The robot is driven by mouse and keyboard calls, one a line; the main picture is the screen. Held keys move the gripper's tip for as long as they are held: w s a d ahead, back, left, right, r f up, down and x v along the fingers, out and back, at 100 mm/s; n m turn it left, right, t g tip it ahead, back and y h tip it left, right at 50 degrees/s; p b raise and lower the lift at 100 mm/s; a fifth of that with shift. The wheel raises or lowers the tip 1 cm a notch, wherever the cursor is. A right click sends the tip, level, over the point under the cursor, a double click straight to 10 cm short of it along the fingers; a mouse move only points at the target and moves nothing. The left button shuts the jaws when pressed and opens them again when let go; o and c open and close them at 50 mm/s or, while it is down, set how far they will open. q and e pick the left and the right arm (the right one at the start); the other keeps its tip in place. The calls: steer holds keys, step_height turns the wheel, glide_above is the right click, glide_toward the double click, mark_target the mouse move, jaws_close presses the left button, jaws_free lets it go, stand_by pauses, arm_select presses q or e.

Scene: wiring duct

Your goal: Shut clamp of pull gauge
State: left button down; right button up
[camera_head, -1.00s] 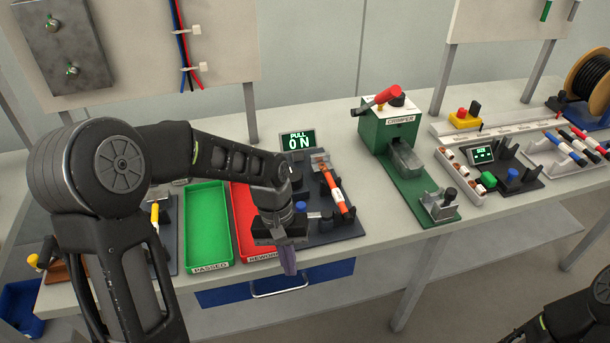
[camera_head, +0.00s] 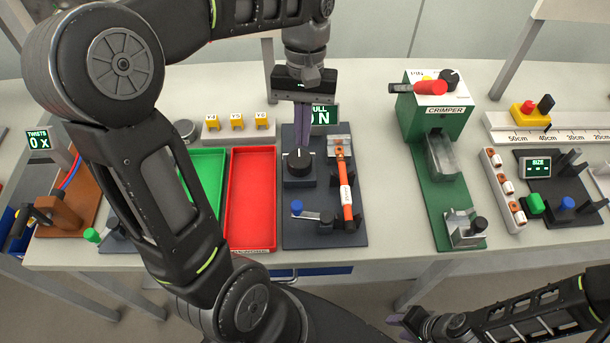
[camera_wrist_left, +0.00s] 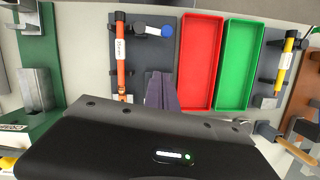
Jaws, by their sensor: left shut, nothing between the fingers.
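The pull gauge has a dark base (camera_head: 325,238) with a green-lit display (camera_head: 325,117), partly covered by my left gripper, and a black knob (camera_head: 299,160). Its clamp has a blue-tipped lever (camera_head: 297,207) at the front left of the base; the blue tip also shows in the left wrist view (camera_wrist_left: 167,31). An orange cable (camera_head: 347,196) with a white label lies along the base's right side, its copper end at the back block. My left gripper (camera_head: 302,146) is shut and empty, fingers down, just above or behind the knob. My right gripper (camera_head: 402,321) is low at the bottom edge, its fingers barely visible.
A red tray (camera_head: 253,238) and a green tray (camera_head: 207,165) lie left of the gauge. The green crimper (camera_head: 433,115) stands to its right, with bare tabletop between. My left forearm crosses in front of the trays.

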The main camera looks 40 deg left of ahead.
arm_select(q)
steer(key=s+d+f+b, duration=0.3)
steer(key=s+f, duration=0.2)
steer(key=f, duration=0.4)
steer(key=shift+s+f, duration=0.3)
steer(key=shift+f, duration=0.1)
